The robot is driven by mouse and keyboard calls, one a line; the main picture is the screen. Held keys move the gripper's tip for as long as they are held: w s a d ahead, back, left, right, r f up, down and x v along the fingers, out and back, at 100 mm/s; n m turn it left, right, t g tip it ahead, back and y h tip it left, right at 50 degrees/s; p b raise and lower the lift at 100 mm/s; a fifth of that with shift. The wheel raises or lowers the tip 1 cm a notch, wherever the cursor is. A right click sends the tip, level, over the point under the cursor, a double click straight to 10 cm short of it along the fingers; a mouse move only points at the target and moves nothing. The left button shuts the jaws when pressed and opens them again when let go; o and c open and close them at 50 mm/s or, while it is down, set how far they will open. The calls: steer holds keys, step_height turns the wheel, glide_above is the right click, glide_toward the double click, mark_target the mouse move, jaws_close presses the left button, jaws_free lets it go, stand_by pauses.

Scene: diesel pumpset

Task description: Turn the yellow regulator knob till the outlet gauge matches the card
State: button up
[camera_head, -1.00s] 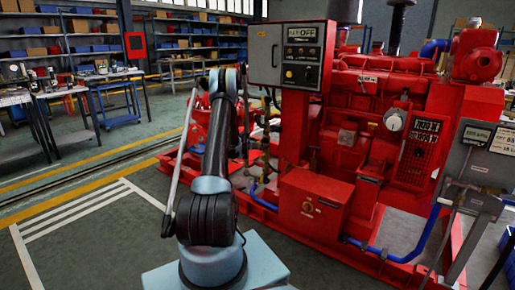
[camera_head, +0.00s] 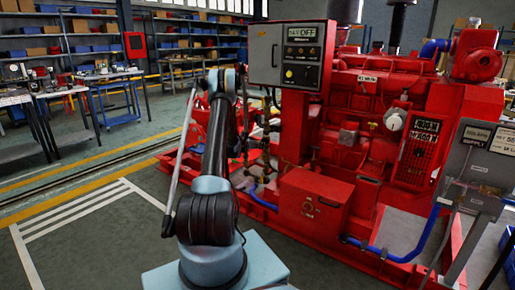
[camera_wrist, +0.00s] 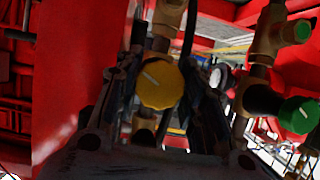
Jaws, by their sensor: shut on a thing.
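The yellow regulator knob (camera_wrist: 159,85) shows in the wrist view on brass pipework, with a pale pointer line slanting across its face. My gripper (camera_wrist: 163,92) has one dark finger on each side of the knob and is shut on it. A round, pale gauge face (camera_wrist: 219,76) is just right of the right finger, partly covered and too small to read; I cannot tell whether it is the outlet gauge. I cannot make out the card in either view. In the head view my gripper and the knob cannot be made out beyond my arm.
A red panel (camera_wrist: 70,85) stands close on the left. The red pumpset (camera_head: 365,110) fills the head view's right half; floor (camera_head: 95,240) at left is clear.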

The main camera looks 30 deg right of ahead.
steer(key=n, duration=0.1)
steer(key=n+g+h, duration=0.1)
steer(key=n+g, duration=0.1)
steer(key=n, duration=0.1)
steer(key=shift+w+h, duration=0.25)
steer(key=shift+h, duration=0.05)
steer(key=n+g+h, duration=0.1)
steer(key=n, duration=0.1)
steer(key=n+g, duration=0.1)
steer(key=n, duration=0.1)
steer(key=shift+h, duration=0.4)
steer(key=shift+n, duration=0.3)
steer(key=o, duration=1.1)
steer(key=shift+s, duration=0.1)
steer(key=a, duration=0.4)
steer(key=a+r, duration=0.1)
steer(key=a, duration=0.3)
steer(key=a+r, duration=0.1)
steer(key=a, duration=0.2)
steer(key=shift+s+a+r, duration=0.1)
steer(key=shift+s+a, duration=0.15)
steer(key=shift+a, duration=0.15)
